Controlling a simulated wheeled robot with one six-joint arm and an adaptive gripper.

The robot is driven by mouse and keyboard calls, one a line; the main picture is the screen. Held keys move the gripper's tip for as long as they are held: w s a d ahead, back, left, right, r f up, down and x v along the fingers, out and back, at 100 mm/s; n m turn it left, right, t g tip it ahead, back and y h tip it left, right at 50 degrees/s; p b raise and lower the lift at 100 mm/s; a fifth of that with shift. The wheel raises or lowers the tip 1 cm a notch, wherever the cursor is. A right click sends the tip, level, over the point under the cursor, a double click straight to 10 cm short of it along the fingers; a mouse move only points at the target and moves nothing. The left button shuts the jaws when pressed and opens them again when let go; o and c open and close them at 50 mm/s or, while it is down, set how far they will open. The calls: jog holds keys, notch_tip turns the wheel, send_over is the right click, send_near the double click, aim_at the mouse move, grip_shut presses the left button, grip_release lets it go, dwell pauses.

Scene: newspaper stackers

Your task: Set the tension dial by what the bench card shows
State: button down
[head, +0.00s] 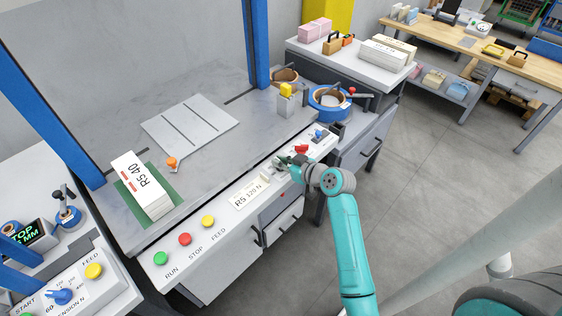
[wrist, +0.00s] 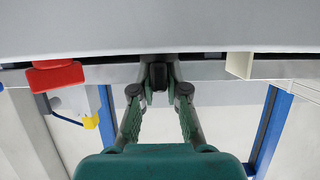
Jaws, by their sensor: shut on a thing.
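My gripper (head: 285,162) is at that panel, to the right of the card. In the wrist view my gripper's fingers (wrist: 158,88) close on a small dark knob (wrist: 157,75), which seems to be the tension dial. Its pointer and scale are hidden by the gripper in the head view, so its setting cannot be read.
A red switch (head: 301,149) and a blue knob (head: 320,133) sit close beyond my gripper. Green, red and yellow buttons (head: 208,221) line the near panel. A paper stack (head: 150,200) marked "R5 40" lies on a green mat. Another machine with a blue dial (head: 60,296) is at lower left.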

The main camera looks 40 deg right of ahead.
jog(key=shift+a+m+h, duration=0.1)
jog(key=shift+m+h, duration=0.4)
jog(key=shift+h, duration=0.1)
jog(key=m+g+h, duration=0.1)
jog(key=m+h, duration=0.3)
jog(key=shift+h, duration=0.3)
jog(key=shift+m+g+h, duration=1.1)
jog(key=shift+m+h, duration=0.6)
jog(key=shift+m+g, duration=0.3)
jog(key=c, duration=1.2)
grip_release()
jog(key=shift+s, duration=0.1)
jog(key=v, duration=1.1)
jog(key=shift+s+a, duration=0.25)
jog(key=shift+a, duration=0.1)
